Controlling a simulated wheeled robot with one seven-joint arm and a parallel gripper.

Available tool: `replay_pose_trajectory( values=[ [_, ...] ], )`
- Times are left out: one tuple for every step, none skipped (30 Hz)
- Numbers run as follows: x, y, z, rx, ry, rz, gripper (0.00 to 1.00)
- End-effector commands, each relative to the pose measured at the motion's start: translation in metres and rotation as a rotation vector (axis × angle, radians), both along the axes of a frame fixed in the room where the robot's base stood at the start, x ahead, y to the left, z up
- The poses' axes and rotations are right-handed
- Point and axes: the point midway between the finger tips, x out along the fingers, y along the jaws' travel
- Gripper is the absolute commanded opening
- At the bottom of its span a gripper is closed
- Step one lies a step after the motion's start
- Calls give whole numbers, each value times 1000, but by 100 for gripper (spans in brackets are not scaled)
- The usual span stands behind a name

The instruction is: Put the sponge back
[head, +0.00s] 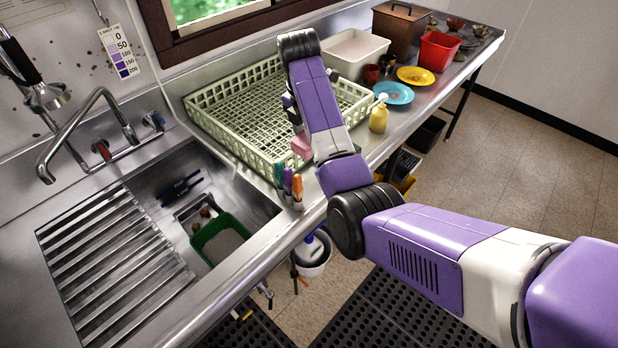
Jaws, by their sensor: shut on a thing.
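A pink block (301,146), which looks like the sponge, shows beside my forearm, above the front edge of the counter near the dish rack. My gripper (296,129) points down at it and is shut on it; my forearm hides much of the gripper and part of the block. I cannot tell whether the block touches anything below. No place clearly marked for the sponge can be made out.
A pale green dish rack (215,118) stands behind my arm. A marker holder (290,190) is at the counter edge. The sink (262,212) holds a green tray (199,241). A yellow bottle (379,118), blue plate (396,93) and white bin (352,50) stand right.

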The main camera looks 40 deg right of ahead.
Motion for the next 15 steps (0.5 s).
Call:
replay_pose_trajectory(
  values=[
    [-3,-1,-8,1,7,-2,21],
    [-3,0,-13,4,8,-1,21],
    [-2,1,-24,4,6,-1,21],
    [-2,1,-28,4,6,-1,21],
    [-2,1,-32,4,5,-1,21],
    [-2,1,-38,4,5,-1,21],
    [-2,1,-42,4,5,-2,21],
    [-2,1,-45,4,5,-1,21],
    [-2,2,-48,6,8,-1,21],
    [-2,2,-53,6,7,-1,21],
    [-3,2,-60,6,9,-1,21],
    [-3,2,-68,6,8,0,21],
    [-2,2,-73,6,8,-1,21],
    [-2,2,-79,6,7,-1,21],
    [-2,2,-85,6,7,-1,21]
  ],
)
